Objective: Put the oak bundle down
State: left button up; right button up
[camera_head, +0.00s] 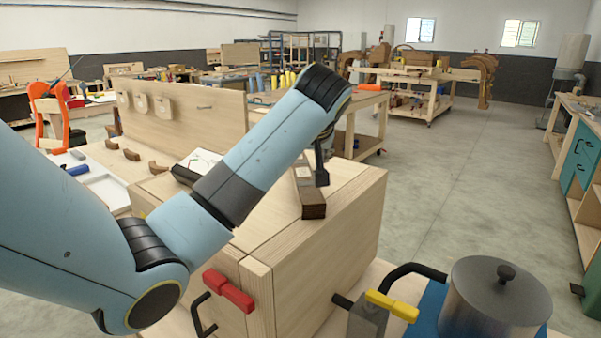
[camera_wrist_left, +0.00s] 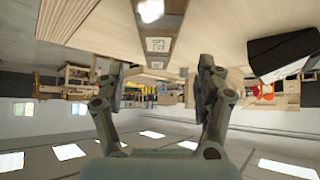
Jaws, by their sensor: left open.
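The oak bundle (camera_head: 313,205) is a short dark-brown block of wood lying on the pale wooden box top, near its right side. In the left wrist view the bundle (camera_wrist_left: 154,27) runs away from the fingers and carries a pale label. My left gripper (camera_head: 322,168) is at the bundle, partly hidden by its own wrist. In the left wrist view its two fingers (camera_wrist_left: 160,75) are spread wide with nothing between them. Whether a finger touches the bundle cannot be told. My right gripper is in neither view.
The pale wooden box (camera_head: 325,255) has a red-handled clamp (camera_head: 228,290) at its front. A metal pot (camera_head: 494,300) and a yellow-handled valve (camera_head: 391,305) stand at the lower right. An upright board (camera_head: 185,115) stands behind. The floor to the right is clear.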

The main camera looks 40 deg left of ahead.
aim_at(303, 172)
pick_arm(q)
jog(key=shift+w+a+f, duration=0.1)
jog(key=shift+w+f, duration=0.25)
jog(key=shift+f, duration=0.45)
jog(key=p+x, duration=0.2)
jog(key=x, duration=0.3)
jog(key=shift+a, duration=0.2)
jog(key=shift+w+f, duration=0.1)
jog(key=shift+f, duration=0.05)
jog(key=c, duration=0.8)
grip_shut()
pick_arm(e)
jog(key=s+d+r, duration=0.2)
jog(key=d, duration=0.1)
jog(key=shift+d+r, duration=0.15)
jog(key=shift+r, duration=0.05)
